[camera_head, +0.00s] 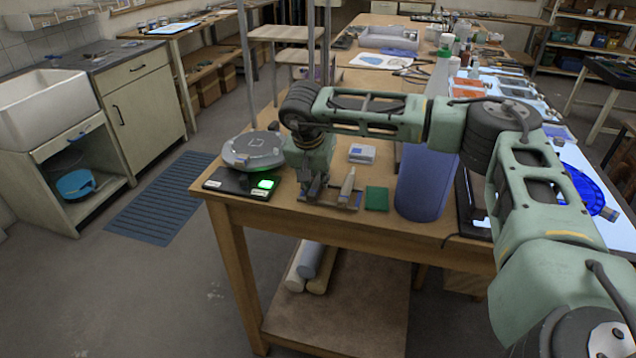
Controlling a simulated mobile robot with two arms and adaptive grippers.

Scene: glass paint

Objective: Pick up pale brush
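A pale, narrow upright object (348,184), which looks like the pale brush, stands near the front edge of the wooden table in a small low holder (332,203). My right gripper (312,190) points down just left of it, low over the same holder. Its dark fingertips are close to the holder and apart from the pale object. The fingers are small and dark here, so I cannot tell whether they are open or hold something. My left gripper is out of view.
A scale with a round grey lid (253,150) and green display (265,184) stands left of the gripper. A green square (377,198), a small white box (362,153) and a tall blue cylinder (425,185) stand to the right. The table's front edge (330,226) is close.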

